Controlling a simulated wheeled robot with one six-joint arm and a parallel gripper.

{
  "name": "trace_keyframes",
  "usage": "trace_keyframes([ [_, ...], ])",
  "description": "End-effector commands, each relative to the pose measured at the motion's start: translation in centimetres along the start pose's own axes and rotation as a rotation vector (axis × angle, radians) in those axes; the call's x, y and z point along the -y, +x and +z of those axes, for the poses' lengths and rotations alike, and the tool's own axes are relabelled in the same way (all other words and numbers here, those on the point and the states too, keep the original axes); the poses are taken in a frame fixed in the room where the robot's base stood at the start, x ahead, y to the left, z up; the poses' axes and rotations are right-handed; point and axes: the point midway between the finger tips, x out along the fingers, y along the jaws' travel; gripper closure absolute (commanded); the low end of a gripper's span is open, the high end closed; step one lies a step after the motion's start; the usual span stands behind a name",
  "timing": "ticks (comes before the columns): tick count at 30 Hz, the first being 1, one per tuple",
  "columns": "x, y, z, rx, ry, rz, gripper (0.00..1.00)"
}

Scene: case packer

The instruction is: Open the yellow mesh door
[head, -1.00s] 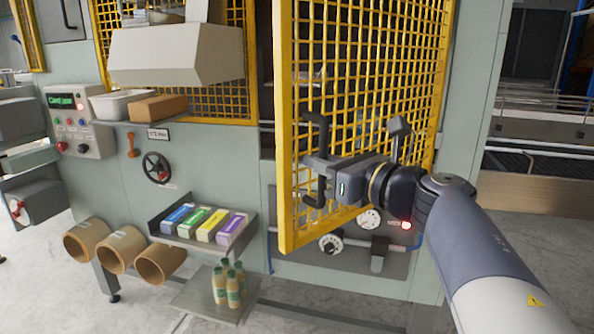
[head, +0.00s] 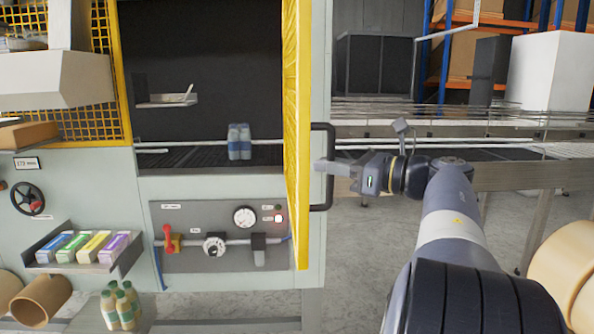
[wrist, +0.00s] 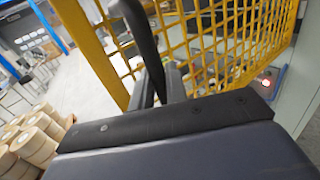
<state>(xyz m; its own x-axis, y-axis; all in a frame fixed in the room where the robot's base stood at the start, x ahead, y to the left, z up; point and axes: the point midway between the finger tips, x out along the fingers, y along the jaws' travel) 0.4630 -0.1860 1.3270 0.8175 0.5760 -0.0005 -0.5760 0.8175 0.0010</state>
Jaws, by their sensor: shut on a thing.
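The yellow mesh door (head: 303,120) stands swung out from the machine and shows nearly edge-on in the head view. Its mesh and frame fill the top of the wrist view (wrist: 185,45). The black door handle (head: 331,165) is on the door's right side in the head view, and it also shows in the wrist view (wrist: 142,35). My gripper (head: 326,166) is shut on the handle. In the wrist view the fingers (wrist: 160,85) are at the handle, partly hidden by the gripper body.
The open doorway shows a dark interior with blue bottles (head: 239,141) on a conveyor. A valve panel (head: 222,235) sits below it. A conveyor (head: 540,175) runs at right.

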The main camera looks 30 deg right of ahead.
Motion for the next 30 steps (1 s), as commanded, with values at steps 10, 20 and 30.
trace_keyframes([
  [10,1.8,-1.8,0.1,0.002,0.002,-0.003,1.00],
  [20,1.8,-1.8,0.1,0.003,0.001,-0.003,1.00],
  [30,1.8,-1.8,0.1,0.002,0.000,-0.002,0.68],
])
